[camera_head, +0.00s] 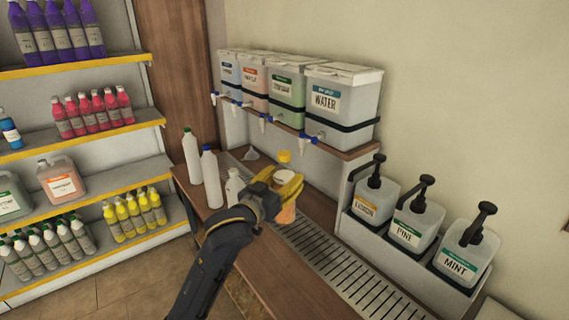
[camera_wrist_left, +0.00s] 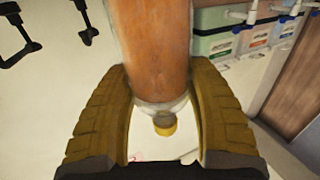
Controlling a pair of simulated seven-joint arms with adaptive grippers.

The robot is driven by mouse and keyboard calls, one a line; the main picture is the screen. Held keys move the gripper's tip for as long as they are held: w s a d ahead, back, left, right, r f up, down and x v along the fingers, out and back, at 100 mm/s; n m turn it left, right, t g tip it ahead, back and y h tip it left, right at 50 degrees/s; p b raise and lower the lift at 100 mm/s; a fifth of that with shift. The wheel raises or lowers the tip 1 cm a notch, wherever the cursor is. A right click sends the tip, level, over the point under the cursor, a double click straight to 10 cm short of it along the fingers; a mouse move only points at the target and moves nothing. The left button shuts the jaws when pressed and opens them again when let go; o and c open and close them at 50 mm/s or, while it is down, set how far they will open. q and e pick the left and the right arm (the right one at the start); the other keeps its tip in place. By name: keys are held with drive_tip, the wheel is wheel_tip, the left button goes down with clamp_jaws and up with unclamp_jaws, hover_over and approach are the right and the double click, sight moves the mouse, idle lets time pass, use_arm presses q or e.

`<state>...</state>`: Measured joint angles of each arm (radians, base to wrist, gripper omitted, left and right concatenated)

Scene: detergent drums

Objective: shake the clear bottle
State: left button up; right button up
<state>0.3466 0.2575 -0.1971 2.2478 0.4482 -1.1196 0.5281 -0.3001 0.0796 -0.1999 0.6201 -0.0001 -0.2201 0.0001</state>
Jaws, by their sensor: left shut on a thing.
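The clear bottle holds orange liquid (camera_head: 286,214). In the head view it is upright above the counter, its yellow cap (camera_head: 284,156) at the top. My left gripper (camera_head: 290,188) is shut around it near its shoulder, and its yellow fingers hide part of the bottle. In the left wrist view, the orange bottle (camera_wrist_left: 153,50) fills the space between the two yellow fingers (camera_wrist_left: 163,105), with its yellow cap (camera_wrist_left: 164,126) at the lower end of that picture. My right gripper is not in view.
White bottles (camera_head: 192,157) stand on the counter left of my gripper, near a small funnel (camera_head: 251,154). A metal drain grate (camera_head: 320,262) runs along the counter. Labelled drums with taps (camera_head: 338,103) sit on a shelf behind. Pump containers (camera_head: 418,222) stand at the right.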

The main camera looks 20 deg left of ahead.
sight(282, 157)
use_arm(q)
drive_tip(key=shift+r, duration=3.7)
drive_tip(key=shift+f, duration=3.5)
